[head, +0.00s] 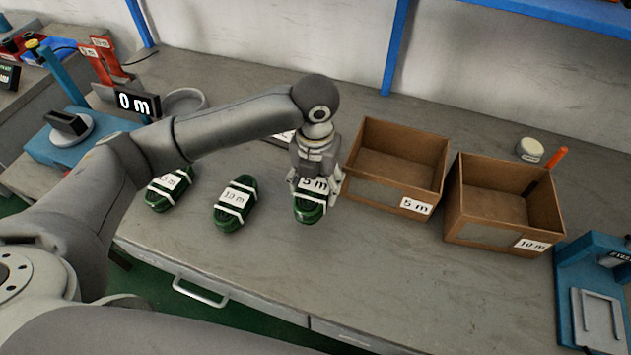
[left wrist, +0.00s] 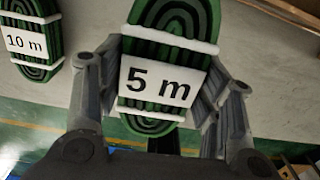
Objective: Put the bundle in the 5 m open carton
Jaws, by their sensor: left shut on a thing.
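The bundle (head: 309,212) is a coiled green cable with white ties and a "5 m" label. My left gripper (head: 316,190) is shut on it, with a finger on each side. In the left wrist view the bundle (left wrist: 158,82) sits between the fingers with its label facing the camera. I cannot tell if it touches the bench. The 5 m open carton (head: 366,190) is a brown box just right of the gripper, open at the top, and it looks empty. My right gripper is not in view.
Two more green bundles lie left, one labelled "10 m" (head: 236,205) and another (head: 168,188) partly under my arm. A second carton marked "10 m" (head: 482,233) stands right of the first. A blue device (head: 590,290) stands far right. The bench front (head: 400,290) is clear.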

